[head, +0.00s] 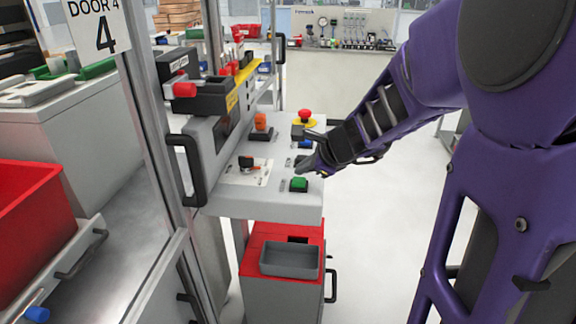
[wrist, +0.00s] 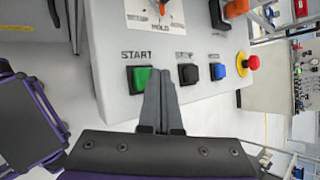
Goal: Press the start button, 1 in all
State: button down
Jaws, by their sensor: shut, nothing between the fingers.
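The green start button (head: 299,184) sits in a black square frame near the front right corner of the grey control panel (head: 260,205). In the wrist view the green button (wrist: 143,77) lies under the word START. My gripper (head: 301,167) is shut and empty, just beyond the button in the head view. In the wrist view my gripper's fingertips (wrist: 162,72) point at the panel between the green button and the black stop button (wrist: 188,73). The fingers overlap the green button's right edge. I cannot tell whether they touch the panel.
A blue button (wrist: 217,70) and a red emergency stop (head: 305,116) with a yellow base follow along the row. A rotary selector (head: 247,163) and an orange switch (head: 261,121) stand on the panel. A black handle (head: 188,170) is at its left. A grey tray (head: 289,274) sits below.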

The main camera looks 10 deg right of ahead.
aim_at(303, 182)
notch_tip(303, 182, up, 5)
jog(key=p, duration=0.4)
dwell(0.8)
